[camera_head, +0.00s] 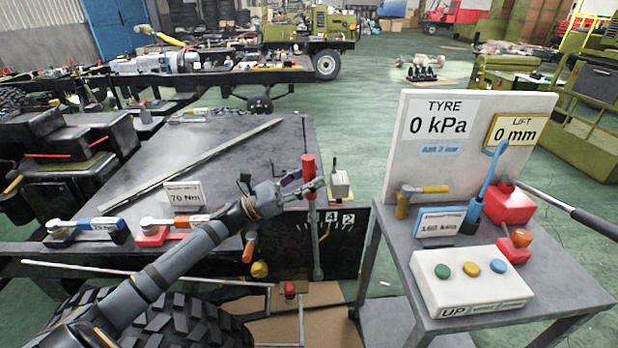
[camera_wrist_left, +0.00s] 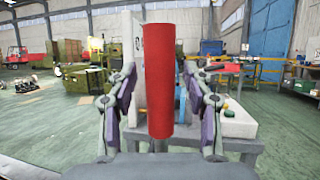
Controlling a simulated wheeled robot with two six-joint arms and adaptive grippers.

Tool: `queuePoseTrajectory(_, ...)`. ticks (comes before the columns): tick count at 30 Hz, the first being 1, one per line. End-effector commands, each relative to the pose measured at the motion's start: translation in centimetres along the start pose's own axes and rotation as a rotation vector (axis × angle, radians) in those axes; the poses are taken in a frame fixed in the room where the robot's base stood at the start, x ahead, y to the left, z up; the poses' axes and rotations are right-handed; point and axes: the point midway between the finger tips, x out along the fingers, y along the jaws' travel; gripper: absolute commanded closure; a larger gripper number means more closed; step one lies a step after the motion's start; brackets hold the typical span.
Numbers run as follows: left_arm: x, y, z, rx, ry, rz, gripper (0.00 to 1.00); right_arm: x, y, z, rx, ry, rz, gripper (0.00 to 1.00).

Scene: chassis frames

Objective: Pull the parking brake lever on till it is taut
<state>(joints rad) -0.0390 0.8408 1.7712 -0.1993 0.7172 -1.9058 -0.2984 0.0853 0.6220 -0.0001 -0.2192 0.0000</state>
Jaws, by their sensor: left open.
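The parking brake lever has a red grip (camera_head: 309,165) on a grey shaft (camera_head: 316,240) and stands nearly upright at the chassis side, beside a dark plate with a numbered scale (camera_head: 340,222). My left gripper (camera_head: 305,184) is at the lower part of the red grip. In the left wrist view the red grip (camera_wrist_left: 161,85) stands upright between the two spread fingers, with a gap on each side. The left gripper is open and holds nothing. The right gripper is out of view.
On the chassis top lie a long bar (camera_head: 190,165) and torque tools (camera_head: 90,225). A small grey box with a switch (camera_head: 339,184) stands just right of the lever.

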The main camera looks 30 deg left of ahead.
Motion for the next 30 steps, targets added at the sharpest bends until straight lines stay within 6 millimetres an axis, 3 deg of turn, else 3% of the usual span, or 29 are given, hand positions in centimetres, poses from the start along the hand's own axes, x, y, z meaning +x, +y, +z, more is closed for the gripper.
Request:
queuePoseTrajectory(8, -0.8, 0.0, -0.1, 0.000, 0.005, -0.002, 0.50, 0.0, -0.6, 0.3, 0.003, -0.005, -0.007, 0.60)
queuePoseTrajectory(21, -7.1, -0.1, -0.1, 0.000, 0.005, -0.002, 0.50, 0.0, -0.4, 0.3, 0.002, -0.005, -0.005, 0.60)
queuePoseTrajectory(30, -7.5, 0.0, 0.0, 0.001, -0.001, 0.000, 0.50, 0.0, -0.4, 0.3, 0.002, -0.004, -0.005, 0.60)
